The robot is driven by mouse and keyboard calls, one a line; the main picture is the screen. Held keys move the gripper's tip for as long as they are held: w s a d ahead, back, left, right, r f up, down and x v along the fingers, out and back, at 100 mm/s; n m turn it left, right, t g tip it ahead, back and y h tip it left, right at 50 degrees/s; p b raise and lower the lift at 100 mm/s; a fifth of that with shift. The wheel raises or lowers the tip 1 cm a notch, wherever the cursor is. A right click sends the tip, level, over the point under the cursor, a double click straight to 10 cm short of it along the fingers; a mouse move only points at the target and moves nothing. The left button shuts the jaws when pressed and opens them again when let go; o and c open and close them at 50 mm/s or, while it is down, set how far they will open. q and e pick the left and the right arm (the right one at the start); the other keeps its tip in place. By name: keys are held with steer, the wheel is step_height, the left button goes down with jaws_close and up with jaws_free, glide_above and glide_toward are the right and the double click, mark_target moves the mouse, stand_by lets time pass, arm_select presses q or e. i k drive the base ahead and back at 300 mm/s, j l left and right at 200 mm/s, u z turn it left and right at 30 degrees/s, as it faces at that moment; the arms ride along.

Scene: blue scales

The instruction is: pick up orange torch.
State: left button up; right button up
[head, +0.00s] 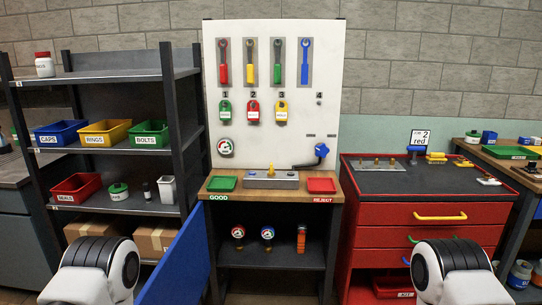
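An orange upright object, which looks like the orange torch (301,239), stands on the lower shelf of the workbench below the red tray. It is at the right of that shelf, close to two gauge-like items. It is small in the head view and its details are hard to tell. Parts of my two arms show at the bottom left and bottom right. Neither gripper can be seen.
Gauge-like items (238,232) (267,233) stand left of the torch. A blue door panel (176,262) stands open at the bench's left. A red drawer cabinet (415,240) stands right. The bench top (222,196) carries green and red trays.

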mark_target(300, 245)
steer(key=j+z, duration=0.2)
steer(key=j, duration=0.8)
steer(key=j+z, duration=0.2)
steer(key=j, duration=0.8)
steer(key=j+z, duration=0.15)
steer(key=j, duration=0.85)
steer(key=z, duration=1.45)
steer(key=i+l+z, duration=0.1)
steer(key=i+l, duration=0.15)
steer(key=i, duration=1.1)
steer(key=i+l+z, duration=0.1)
steer(key=i, duration=1.2)
steer(key=i+u, duration=0.15)
steer(key=u, duration=0.3)
steer(key=i+l+u, duration=0.1)
steer(key=u, duration=0.35)
steer(key=i+l+u, duration=0.15)
steer(key=u, duration=0.25)
steer(key=i+l+u, duration=0.1)
steer(key=u, duration=0.35)
steer(key=l+u, duration=0.3)
steer(key=u, duration=0.15)
